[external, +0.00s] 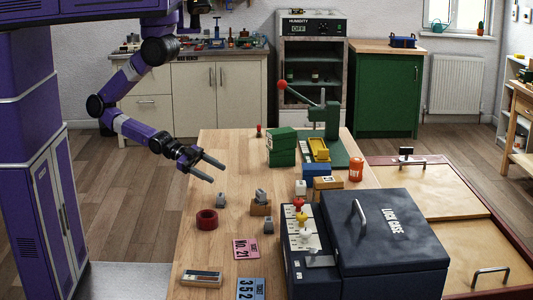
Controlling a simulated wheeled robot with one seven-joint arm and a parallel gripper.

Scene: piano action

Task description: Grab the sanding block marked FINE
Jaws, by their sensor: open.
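No block shows a readable FINE mark in this view. The blue and tan blocks sit close together, right of the table's middle. My gripper (218,172) is open and empty, above the left part of the table. Its fingers point right, and it is left of and apart from all these blocks.
A dark case (385,240) fills the front right. A green press (325,122) with a red-knobbed lever stands at the back. An orange tin (356,169) is near the blocks. A red ring (207,219), small grey pieces (220,201) and a pink card (246,249) lie nearer.

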